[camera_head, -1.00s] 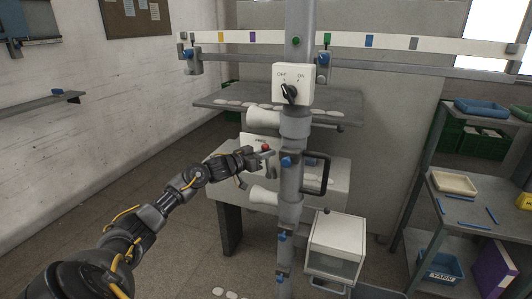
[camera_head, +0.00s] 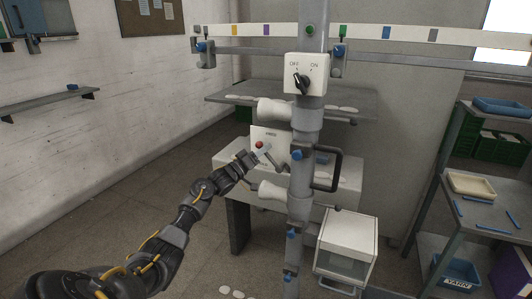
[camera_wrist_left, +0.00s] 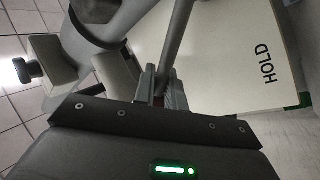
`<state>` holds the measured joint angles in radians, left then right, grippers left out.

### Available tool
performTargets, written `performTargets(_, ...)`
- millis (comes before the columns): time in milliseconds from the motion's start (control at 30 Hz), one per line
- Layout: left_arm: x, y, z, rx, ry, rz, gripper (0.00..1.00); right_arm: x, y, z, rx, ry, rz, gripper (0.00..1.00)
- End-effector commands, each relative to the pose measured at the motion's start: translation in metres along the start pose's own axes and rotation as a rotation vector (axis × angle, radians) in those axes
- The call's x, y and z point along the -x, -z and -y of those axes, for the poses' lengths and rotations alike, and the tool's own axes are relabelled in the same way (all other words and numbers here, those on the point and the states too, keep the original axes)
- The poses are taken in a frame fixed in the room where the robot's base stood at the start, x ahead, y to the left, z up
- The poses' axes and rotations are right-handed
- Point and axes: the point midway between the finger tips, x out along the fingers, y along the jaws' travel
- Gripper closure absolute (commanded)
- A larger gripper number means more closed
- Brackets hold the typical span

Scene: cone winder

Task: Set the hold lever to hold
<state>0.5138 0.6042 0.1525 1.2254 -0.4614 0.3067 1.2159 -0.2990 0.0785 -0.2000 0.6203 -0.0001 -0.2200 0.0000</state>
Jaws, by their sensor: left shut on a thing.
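The white panel (camera_head: 284,137) behind the grey column has small lettering in the head view. It reads HOLD in the wrist view (camera_wrist_left: 280,85). The hold lever (camera_head: 271,157) is a grey bar with a red knob (camera_head: 259,145), tilted toward the upper left in front of the panel. In the wrist view its grey rod (camera_wrist_left: 180,35) runs up from between my fingers. My left gripper (camera_wrist_left: 165,90) is shut on the lever at its knob end, with a bit of red showing between the fingers. The knob is partly hidden there. My right gripper is not in view.
The grey column (camera_head: 303,165) with a black handle (camera_head: 328,170) stands close to the right of the lever. White cones (camera_head: 272,190) stick out left of it. An OFF/ON switch box (camera_head: 306,74) sits above. A shelf rack (camera_head: 462,205) stands at right. Floor at left is clear.

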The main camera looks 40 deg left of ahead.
Motion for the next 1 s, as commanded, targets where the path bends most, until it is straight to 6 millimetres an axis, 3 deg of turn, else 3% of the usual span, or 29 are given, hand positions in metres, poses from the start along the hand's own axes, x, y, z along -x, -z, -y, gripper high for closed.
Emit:
performTargets(33,0.001,0.008,0.002,0.034,-0.01,-0.048,1.0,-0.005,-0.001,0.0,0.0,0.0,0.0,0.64)
performTargets(200,0.011,0.006,0.016,0.168,-0.021,-0.139,1.0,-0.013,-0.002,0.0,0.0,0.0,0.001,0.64)
performTargets(600,0.028,-0.009,0.043,0.463,-0.043,-0.331,1.0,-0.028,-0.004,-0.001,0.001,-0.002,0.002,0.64)
performTargets(1000,0.036,-0.024,0.056,0.638,-0.053,-0.44,1.0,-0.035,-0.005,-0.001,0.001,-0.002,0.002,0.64)
